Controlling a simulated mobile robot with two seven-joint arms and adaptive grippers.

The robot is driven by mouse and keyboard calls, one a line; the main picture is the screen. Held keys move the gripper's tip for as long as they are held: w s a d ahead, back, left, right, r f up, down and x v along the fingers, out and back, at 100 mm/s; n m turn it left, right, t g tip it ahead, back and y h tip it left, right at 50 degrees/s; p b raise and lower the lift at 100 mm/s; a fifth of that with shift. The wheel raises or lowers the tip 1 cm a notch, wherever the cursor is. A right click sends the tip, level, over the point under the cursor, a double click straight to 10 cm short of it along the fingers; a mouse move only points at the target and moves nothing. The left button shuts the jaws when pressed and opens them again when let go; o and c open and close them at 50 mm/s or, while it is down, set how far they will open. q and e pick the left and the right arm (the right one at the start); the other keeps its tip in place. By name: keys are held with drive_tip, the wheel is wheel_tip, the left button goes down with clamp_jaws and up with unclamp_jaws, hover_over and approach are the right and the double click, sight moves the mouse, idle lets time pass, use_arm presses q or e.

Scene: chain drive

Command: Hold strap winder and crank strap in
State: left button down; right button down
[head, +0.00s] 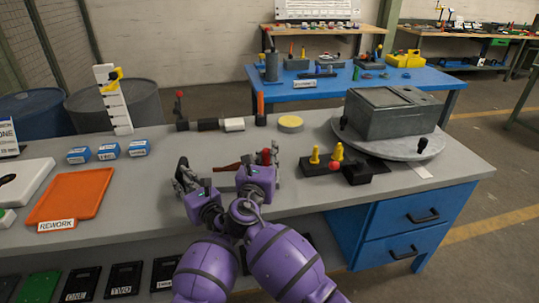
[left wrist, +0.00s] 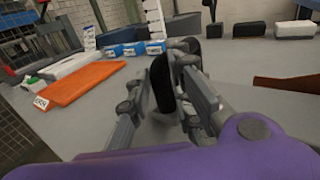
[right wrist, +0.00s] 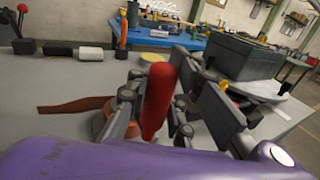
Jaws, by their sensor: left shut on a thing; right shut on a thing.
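My left gripper (head: 186,175) is over the front middle of the bench, shut on a black upright piece. That piece (left wrist: 163,88) stands between its fingers in the left wrist view; its lower part is hidden. My right gripper (head: 266,164) is shut on a red upright crank handle (right wrist: 158,100). An orange-brown drum part of the winder (right wrist: 104,124) shows behind the right fingers, mostly hidden. The brown strap (right wrist: 74,106) lies out to the left of it, and it also shows between my grippers in the head view (head: 227,168).
An orange rework tray (head: 72,192) and several blue boxes (head: 109,151) are on the left. Black blocks with yellow pegs (head: 315,156) stand close right of my right gripper. A grey housing (head: 390,112) sits on a round plate at the right.

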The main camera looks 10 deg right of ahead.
drive_tip(key=shift+a+f, duration=0.15)
drive_tip(key=shift+f, duration=0.1)
drive_tip(key=c, duration=1.5)
unclamp_jaws()
drive_tip(key=shift+c, duration=0.2)
drive_tip(key=shift+r, duration=0.1)
wheel_tip(320, 180, up, 10)
drive_tip(key=shift+s+r, duration=0.1)
drive_tip(key=shift+s, duration=0.05)
